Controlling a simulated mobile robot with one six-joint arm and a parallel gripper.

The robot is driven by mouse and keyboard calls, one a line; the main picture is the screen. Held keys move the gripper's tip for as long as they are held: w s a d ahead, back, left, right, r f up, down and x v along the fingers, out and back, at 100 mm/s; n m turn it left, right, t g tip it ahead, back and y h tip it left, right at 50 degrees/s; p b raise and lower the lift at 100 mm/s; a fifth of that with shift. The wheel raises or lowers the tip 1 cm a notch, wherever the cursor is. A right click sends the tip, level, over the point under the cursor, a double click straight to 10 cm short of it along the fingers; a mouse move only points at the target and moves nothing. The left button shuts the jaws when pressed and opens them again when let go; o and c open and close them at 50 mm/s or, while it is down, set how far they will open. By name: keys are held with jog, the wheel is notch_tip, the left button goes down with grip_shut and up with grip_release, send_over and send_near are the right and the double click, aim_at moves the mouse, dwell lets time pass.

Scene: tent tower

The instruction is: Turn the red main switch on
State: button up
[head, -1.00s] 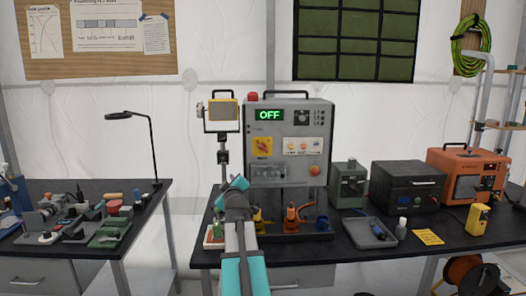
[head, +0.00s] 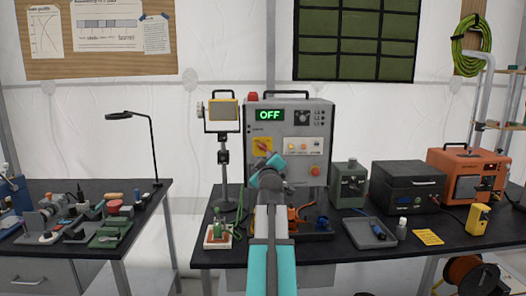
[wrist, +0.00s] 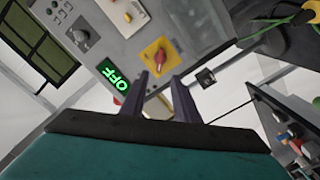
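The red main switch (head: 262,145) is a rotary knob on a yellow plate, on the front of a grey control box (head: 318,150). The box's green display (head: 270,115) reads OFF. In the wrist view the red switch (wrist: 158,56) lies slanted on its yellow plate, just beyond the fingertips. My gripper (wrist: 163,77) is open, its two dark fingers apart with nothing between them. In the head view my arm rises in front of the box and ends just below the switch, hiding the lower left of the panel. The fingers are not clear there.
A work lamp (head: 222,112) stands left of the box. On the black bench are a green device (head: 347,183), a black box (head: 407,188) and a grey tray (head: 369,232).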

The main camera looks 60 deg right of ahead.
aim_at(263, 148)
jog(key=shift+p+x, duration=1.2)
jog(key=shift+x, duration=5.6)
grip_shut()
